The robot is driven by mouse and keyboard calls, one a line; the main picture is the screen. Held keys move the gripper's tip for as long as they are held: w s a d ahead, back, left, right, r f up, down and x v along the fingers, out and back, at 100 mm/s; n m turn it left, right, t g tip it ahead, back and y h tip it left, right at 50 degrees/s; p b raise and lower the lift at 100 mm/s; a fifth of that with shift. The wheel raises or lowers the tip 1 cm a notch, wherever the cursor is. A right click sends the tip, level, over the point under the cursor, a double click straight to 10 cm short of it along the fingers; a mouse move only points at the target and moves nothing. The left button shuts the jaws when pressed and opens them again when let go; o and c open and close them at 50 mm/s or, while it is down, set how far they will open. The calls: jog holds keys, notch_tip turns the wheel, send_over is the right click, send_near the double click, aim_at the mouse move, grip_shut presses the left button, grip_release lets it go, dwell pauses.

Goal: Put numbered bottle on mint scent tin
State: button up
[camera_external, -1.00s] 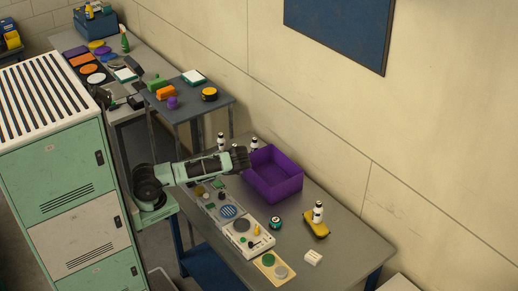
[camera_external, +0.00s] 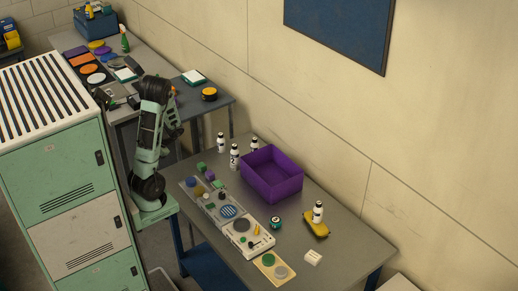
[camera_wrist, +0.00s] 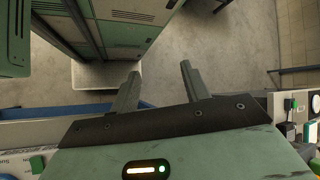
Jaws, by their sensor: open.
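Several white bottles with black caps stand on the near table; their numbers are too small to read. One bottle (camera_external: 234,157) is left of the purple bin and looks taller than its neighbours; I cannot tell whether it stands on a tin. Another bottle (camera_external: 220,142) is behind it, a third (camera_external: 254,145) is partly hidden by the bin, and one (camera_external: 318,210) stands on a yellow block. I cannot pick out the mint scent tin for sure. My gripper is open and empty above the floor in the wrist view (camera_wrist: 158,78), away from the bottles.
The purple bin (camera_external: 272,186) stands at the table's wall side. Trays of small parts (camera_external: 232,225) line the near edge. A dark round item (camera_external: 275,222) and a white block (camera_external: 313,257) lie nearby. Green lockers (camera_external: 70,190) stand left.

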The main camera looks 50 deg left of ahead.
jog(key=w+d+r+n+t+h, duration=0.2)
jog(key=w+d+n+t+h, duration=0.1)
jog(key=w+d+n+t, duration=0.1)
jog(key=w+d+t, duration=0.1)
jog(key=w+t, duration=0.1)
jog(key=t, duration=0.1)
jog(key=shift+w+r+t, duration=0.15)
jog(key=shift+w+t, duration=0.05)
jog(key=shift+t, duration=0.2)
jog(key=shift+d, duration=0.1)
